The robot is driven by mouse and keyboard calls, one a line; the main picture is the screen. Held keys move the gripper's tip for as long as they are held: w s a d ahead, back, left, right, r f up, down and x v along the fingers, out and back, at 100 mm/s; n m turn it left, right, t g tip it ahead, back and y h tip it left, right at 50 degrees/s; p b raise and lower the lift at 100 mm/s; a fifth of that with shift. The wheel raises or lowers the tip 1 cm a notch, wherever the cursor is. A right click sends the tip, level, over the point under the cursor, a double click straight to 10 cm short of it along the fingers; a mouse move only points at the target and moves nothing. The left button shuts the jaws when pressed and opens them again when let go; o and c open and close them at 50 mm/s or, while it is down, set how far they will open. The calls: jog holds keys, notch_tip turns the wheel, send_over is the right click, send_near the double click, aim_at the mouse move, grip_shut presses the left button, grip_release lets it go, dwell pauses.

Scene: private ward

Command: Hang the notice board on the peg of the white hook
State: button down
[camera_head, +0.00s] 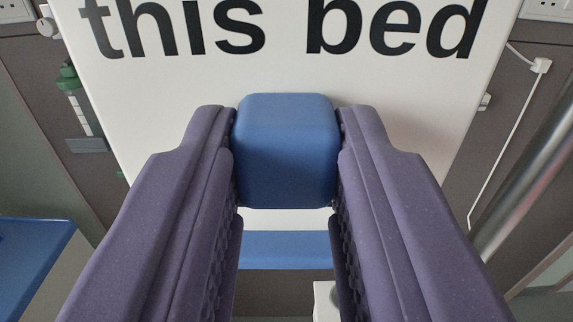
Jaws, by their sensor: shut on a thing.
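The notice board (290,75) is a white panel with large black letters reading "this bed" in the part that shows. It fills the upper middle of the view, and its top runs out of the picture. A blue block (286,150) shows in front of the board's lower middle, apparently its grip. My gripper (286,155) is shut on this blue block, one purple finger on each side. The white hook and its peg are not in view.
A dark wall with sockets (550,8) lies behind the board. A white cord hangs from a plug (541,65) at the right, near a slanting metal pole (535,165). A blue-topped surface (35,255) stands at the lower left. A green fitting (67,78) is at the left.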

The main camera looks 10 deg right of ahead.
jog(key=shift+f, duration=0.1)
jog(key=c, duration=0.8)
grip_release()
jog(key=b+v, duration=0.2)
jog(key=v, duration=0.5)
jog(key=shift+s+a, duration=0.1)
jog(key=shift+s, duration=0.3)
